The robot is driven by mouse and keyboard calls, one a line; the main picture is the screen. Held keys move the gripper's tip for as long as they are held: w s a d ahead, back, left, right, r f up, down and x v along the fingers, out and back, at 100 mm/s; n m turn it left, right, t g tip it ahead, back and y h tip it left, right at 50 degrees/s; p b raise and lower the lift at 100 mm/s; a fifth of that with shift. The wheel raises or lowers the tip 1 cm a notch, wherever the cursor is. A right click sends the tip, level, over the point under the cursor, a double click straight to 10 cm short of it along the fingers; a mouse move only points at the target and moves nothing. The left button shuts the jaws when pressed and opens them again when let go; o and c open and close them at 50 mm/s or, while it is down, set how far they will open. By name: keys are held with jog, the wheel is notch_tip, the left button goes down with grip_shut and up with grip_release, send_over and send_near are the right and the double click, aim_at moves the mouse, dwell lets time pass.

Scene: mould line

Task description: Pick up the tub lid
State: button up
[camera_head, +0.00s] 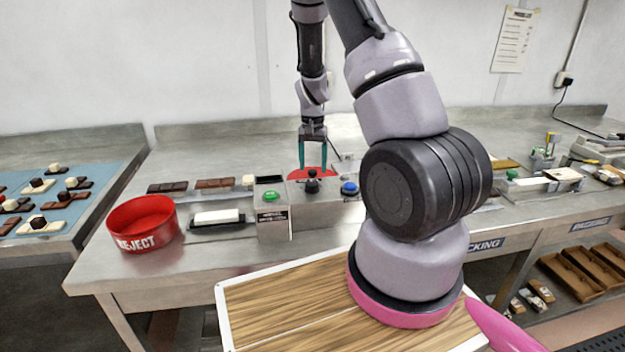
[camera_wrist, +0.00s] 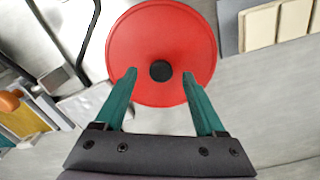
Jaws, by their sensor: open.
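The tub lid is a round red disc with a dark knob at its centre. In the wrist view the tub lid (camera_wrist: 160,30) lies on the metal worktop, with its knob (camera_wrist: 160,71) ahead of and between my two teal fingertips. In the head view the tub lid (camera_head: 318,173) shows partly, behind the control box. My gripper (camera_head: 312,150) points down over the lid and is open and empty. In the wrist view my gripper (camera_wrist: 159,76) has its fingertips apart, one on each side of the knob. The exact height of the fingertips above the lid is hard to tell.
A red reject tub (camera_head: 143,224) stands at the worktop's left. A control box (camera_head: 272,212) with green and blue buttons stands in front of the lid. Chocolate bars (camera_head: 167,187) lie to the left.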

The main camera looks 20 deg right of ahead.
jog(key=shift+f, duration=0.75)
grip_shut()
jog(key=shift+r, duration=0.15)
